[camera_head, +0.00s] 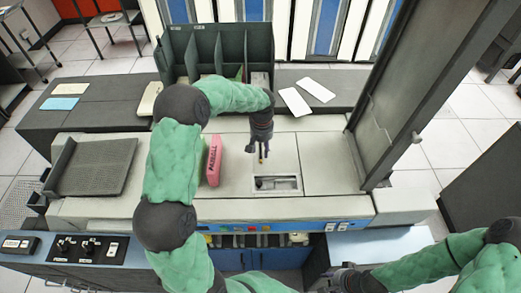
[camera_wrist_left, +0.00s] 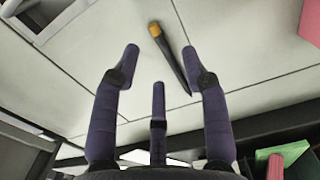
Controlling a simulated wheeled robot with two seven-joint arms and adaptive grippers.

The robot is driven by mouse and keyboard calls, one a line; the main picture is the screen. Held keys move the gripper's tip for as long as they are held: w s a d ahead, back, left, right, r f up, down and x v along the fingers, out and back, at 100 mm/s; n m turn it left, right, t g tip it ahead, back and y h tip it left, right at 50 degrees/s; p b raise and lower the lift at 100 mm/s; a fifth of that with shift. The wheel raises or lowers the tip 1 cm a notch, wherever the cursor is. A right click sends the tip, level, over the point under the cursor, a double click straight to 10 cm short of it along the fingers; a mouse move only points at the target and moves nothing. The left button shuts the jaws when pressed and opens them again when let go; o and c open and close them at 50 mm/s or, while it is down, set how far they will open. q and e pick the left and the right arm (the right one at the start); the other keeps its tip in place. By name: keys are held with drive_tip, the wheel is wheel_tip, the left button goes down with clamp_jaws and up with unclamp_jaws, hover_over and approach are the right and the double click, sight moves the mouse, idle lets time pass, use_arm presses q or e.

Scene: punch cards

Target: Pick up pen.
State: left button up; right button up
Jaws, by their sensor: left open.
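The pen (camera_wrist_left: 176,66) is a thin dark stick with an orange end. It lies on the pale machine top in the left wrist view, slanting past the fingers of my left gripper (camera_wrist_left: 160,66). The fingers are spread and the pen shows between the fingertips, nearer the right-hand finger. I cannot tell how far above it they are. In the head view my left gripper (camera_head: 263,155) points down at the machine top and hides most of the pen. My right gripper (camera_head: 345,277) is at the bottom edge, partly cut off, and its fingers are unclear.
A pink block (camera_head: 213,160) stands left of my left gripper. A recessed slot (camera_head: 277,184) lies just in front of it. A dark divider rack (camera_head: 215,52) stands behind, with white cards (camera_head: 318,89) to its right. A tall dark panel (camera_head: 400,100) rises at the right.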

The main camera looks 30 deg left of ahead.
sight(262, 157)
use_arm(q)
wheel_tip(262, 157, down, 4)
drive_tip(key=shift+r, duration=0.1)
drive_tip(key=c, duration=0.9)
drive_tip(key=shift+o, duration=0.2)
drive_tip(key=shift+r, duration=0.1)
